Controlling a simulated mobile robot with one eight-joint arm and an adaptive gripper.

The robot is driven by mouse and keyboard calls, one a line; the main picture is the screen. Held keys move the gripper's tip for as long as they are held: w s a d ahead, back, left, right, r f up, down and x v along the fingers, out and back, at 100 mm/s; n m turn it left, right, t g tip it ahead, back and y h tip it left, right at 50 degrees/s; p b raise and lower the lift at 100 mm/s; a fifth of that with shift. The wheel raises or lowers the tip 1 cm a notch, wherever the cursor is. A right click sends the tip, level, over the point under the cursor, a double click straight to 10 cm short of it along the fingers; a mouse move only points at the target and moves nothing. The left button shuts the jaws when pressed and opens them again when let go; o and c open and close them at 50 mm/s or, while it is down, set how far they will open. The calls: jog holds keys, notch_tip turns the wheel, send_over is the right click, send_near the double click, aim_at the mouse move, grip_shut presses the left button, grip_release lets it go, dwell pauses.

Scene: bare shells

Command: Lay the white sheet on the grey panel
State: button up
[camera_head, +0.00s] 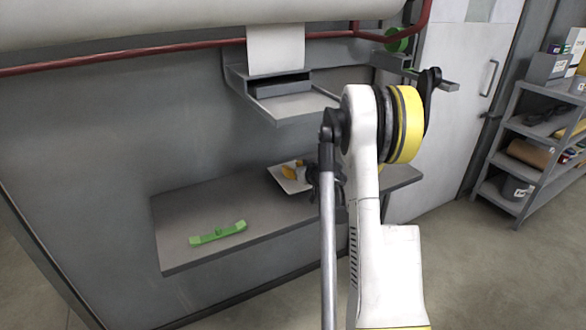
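A white flat square (286,183), which looks like a sheet or shallow tray, is on or just above the lower grey shelf panel (235,200), with yellow pieces (295,171) at it. Another white sheet-like piece (275,48) hangs upright on the wall above a small upper grey shelf (292,108). I cannot tell which white piece or grey surface the task names. My dark gripper (318,183) is over the lower panel at the right edge of the white square. My arm partly hides it, so its fingers and any contact are unclear.
A green handle-like bar (218,234) lies on the left of the lower panel. A grey block (280,86) sits on the upper shelf. A red pipe (130,54) crosses the wall. A loaded grey rack (510,150) stands at the right. Floor between is clear.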

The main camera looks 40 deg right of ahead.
jog(key=v, duration=1.2)
jog(key=s+a+r+n+g+y, duration=0.1)
jog(key=a+r+y, duration=0.15)
jog(key=a, duration=0.85)
jog(key=s+a+r+n+g+y, duration=0.1)
jog(key=a+r+g, duration=0.15)
jog(key=a, duration=0.95)
jog(key=s+a+g, duration=0.2)
jog(key=s+a, duration=1.3)
jog(key=s, duration=0.2)
jog(key=shift+s+a+n+g, duration=0.15)
jog(key=shift+s+n+g, duration=0.15)
jog(key=shift+s+g, duration=0.05)
jog(key=shift+h, duration=0.25)
